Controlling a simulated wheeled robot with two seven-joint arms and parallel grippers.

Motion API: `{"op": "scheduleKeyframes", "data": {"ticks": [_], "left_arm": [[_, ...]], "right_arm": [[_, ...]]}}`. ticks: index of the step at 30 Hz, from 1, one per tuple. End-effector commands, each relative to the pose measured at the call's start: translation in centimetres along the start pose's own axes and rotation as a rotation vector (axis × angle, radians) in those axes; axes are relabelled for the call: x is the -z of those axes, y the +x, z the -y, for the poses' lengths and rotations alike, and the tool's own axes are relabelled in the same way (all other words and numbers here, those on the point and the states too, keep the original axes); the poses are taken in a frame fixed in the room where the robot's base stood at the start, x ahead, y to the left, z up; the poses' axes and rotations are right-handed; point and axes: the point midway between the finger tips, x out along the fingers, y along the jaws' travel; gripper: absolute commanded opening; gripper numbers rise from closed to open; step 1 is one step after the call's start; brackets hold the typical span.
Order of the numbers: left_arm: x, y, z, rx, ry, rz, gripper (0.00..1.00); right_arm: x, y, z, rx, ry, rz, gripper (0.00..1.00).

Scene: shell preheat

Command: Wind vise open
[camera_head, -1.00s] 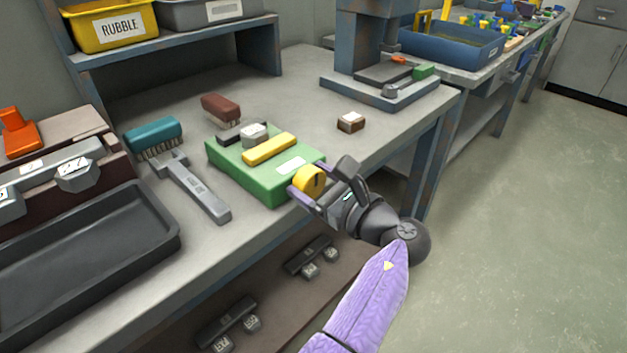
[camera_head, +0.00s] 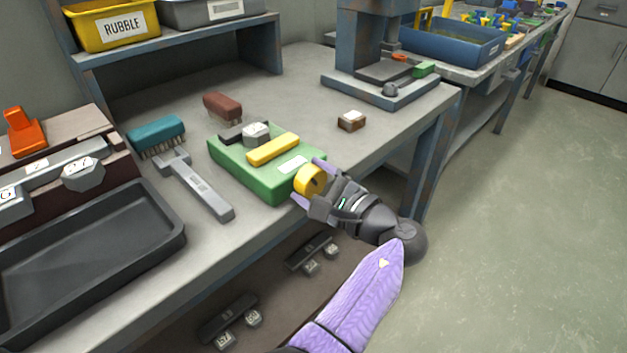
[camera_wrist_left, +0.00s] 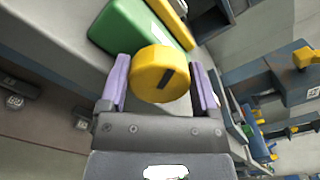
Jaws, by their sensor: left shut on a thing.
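The green vise (camera_head: 227,165) sits at the bench's front edge. It has a yellow jaw bar (camera_head: 273,149) on top and a dark jaw bar (camera_head: 237,131) behind. A grey faceted block (camera_head: 256,134) sits between the bars. The round yellow knob (camera_head: 309,180), with a dark mark on its face, is on the vise's front. My left gripper (camera_head: 313,183) is shut on the knob, a finger on each side. The wrist view also shows the knob (camera_wrist_left: 160,73) between the fingers, with the green body (camera_wrist_left: 134,27) beyond. My right gripper is not in view.
A black tray (camera_head: 90,240) is at left. A blue press (camera_head: 365,45) stands at the back right. Open floor lies right of the bench.

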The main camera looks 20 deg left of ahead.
Motion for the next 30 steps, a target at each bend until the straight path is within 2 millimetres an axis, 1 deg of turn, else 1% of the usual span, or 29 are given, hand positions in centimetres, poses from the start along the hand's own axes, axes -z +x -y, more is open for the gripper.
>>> {"op": "scheduleKeyframes", "data": {"ticks": [8, 16, 17, 18, 19, 20, 30], "left_arm": [[0.10, -0.02, -0.12, -0.001, -0.026, -0.002, 0.21], [0.11, -0.02, -0.13, -0.002, -0.025, -0.003, 0.21], [0.11, -0.02, -0.13, -0.002, -0.025, -0.003, 0.84], [0.11, -0.02, -0.13, -0.002, -0.025, -0.003, 0.92], [0.10, -0.02, -0.12, -0.002, -0.025, -0.003, 0.99], [0.09, -0.02, -0.11, -0.001, -0.025, -0.002, 1.00], [-0.07, 0.28, -0.06, 0.000, -0.026, -0.001, 1.00]], "right_arm": [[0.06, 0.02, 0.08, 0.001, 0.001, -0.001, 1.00], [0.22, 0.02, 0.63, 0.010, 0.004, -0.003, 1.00], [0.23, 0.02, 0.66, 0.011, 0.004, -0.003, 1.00], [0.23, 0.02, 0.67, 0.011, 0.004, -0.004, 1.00], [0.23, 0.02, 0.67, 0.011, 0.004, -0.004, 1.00], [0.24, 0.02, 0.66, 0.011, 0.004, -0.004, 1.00], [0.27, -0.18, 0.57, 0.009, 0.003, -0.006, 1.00]]}}
